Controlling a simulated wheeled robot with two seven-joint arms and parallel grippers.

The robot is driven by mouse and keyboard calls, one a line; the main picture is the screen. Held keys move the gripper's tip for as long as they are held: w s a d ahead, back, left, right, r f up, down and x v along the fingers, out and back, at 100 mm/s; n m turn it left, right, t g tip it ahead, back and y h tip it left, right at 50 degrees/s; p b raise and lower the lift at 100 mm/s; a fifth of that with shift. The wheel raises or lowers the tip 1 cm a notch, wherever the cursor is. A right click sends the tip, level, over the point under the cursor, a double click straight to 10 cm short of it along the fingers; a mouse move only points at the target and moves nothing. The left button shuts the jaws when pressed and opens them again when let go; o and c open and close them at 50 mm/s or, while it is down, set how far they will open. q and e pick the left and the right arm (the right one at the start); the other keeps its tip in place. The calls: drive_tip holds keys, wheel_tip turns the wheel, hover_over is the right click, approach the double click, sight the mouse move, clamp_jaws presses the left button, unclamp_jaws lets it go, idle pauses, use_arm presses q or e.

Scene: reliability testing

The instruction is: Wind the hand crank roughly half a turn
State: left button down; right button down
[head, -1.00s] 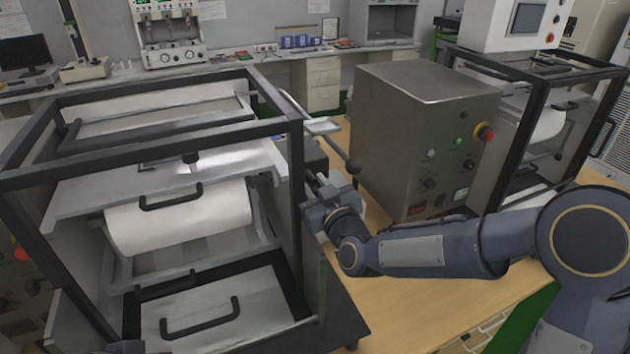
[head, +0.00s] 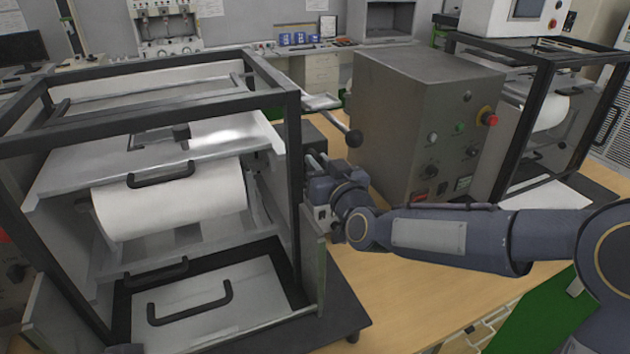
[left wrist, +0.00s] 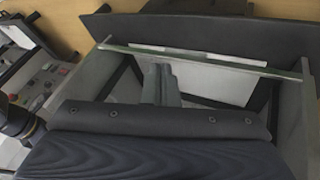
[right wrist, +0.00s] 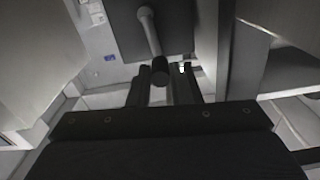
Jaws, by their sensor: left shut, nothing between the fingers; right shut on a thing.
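In the right wrist view, a grey rod (right wrist: 150,35) with a dark end lies at my right gripper (right wrist: 163,72). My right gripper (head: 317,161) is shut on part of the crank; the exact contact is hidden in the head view. My left gripper (left wrist: 161,84) is shut and empty in the left wrist view, above a panel with a metal edge. It does not show in the head view.
The left machine has a black frame (head: 293,190) and a white roller (head: 170,200). A steel control box (head: 395,110) with a red button stands close right of my right gripper. A second framed machine stands farther right. Some wooden table (head: 400,285) is bare in front.

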drive_tip(key=shift+d+f+m, duration=0.15)
drive_tip(key=shift+f+m, duration=0.05)
drive_tip(key=shift+m, duration=0.1)
use_arm(q)
drive_tip(key=shift+f, duration=0.75)
use_arm(e)
drive_tip(key=shift+w+r, duration=0.1)
drive_tip(key=shift+r, duration=0.05)
drive_tip(key=c, duration=1.6)
unclamp_jaws()
